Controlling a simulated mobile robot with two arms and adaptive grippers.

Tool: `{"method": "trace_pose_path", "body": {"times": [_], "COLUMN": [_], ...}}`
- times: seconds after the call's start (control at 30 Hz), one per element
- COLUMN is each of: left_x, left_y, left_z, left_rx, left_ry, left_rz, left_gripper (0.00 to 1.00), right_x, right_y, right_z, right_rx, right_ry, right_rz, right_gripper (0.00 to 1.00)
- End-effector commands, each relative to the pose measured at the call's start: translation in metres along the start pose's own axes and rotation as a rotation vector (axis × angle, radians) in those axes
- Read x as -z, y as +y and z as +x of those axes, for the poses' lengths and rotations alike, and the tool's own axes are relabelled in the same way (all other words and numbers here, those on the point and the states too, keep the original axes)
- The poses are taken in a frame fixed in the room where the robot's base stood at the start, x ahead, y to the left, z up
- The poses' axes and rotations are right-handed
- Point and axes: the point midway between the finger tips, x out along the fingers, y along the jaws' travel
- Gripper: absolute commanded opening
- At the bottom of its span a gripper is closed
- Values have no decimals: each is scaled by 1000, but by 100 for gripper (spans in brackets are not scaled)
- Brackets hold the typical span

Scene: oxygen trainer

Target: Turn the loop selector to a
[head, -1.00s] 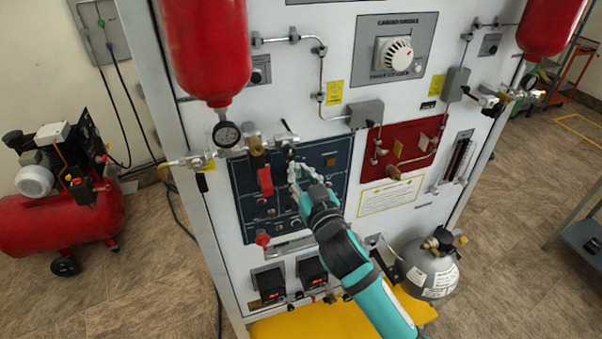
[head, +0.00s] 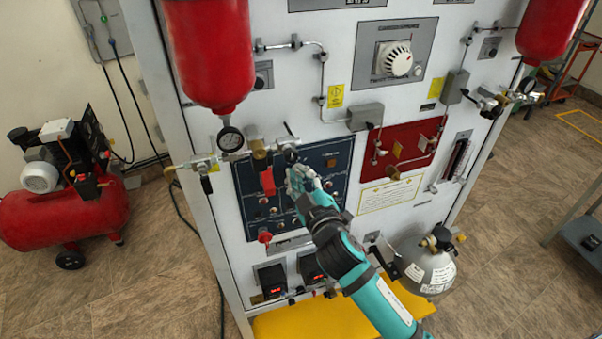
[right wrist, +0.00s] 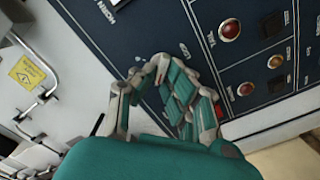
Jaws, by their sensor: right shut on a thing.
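The blue control panel (head: 335,180), with rows of small knobs and lamps, is on the front of the white trainer. My right gripper (head: 292,172) is at the panel's upper middle, fingers pointing into it. In the right wrist view the fingertips of this gripper (right wrist: 150,70) are close together against the blue panel (right wrist: 130,35). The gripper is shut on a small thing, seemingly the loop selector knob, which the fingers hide. I cannot read which letter it points to. My left gripper is not in view.
A red lever (head: 267,181) and a pressure gauge (head: 230,139) with brass fittings are close to the left of the gripper. A red panel (head: 410,148) is to the right. A grey cylinder (head: 430,268) stands at lower right, and a red compressor (head: 65,215) at left.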

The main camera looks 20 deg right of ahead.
Motion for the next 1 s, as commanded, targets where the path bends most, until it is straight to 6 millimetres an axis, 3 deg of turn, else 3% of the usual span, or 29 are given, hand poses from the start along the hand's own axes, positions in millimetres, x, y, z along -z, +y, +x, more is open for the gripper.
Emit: {"method": "trace_pose_path", "body": {"times": [0.67,0.7,0.83,1.0], "left_x": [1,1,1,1], "left_y": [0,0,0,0], "left_z": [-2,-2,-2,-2], "left_rx": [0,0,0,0], "left_ry": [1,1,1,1], "left_rz": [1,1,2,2], "left_gripper": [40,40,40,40], "right_x": [1,1,1,0], "right_y": [0,0,0,0], "right_z": [0,0,0,0], "right_rx": [-1,-1,-1,-1], "right_ry": [3,3,2,1], "right_rz": [-71,-71,-70,-70], "right_gripper": [0,13,30,32]}}
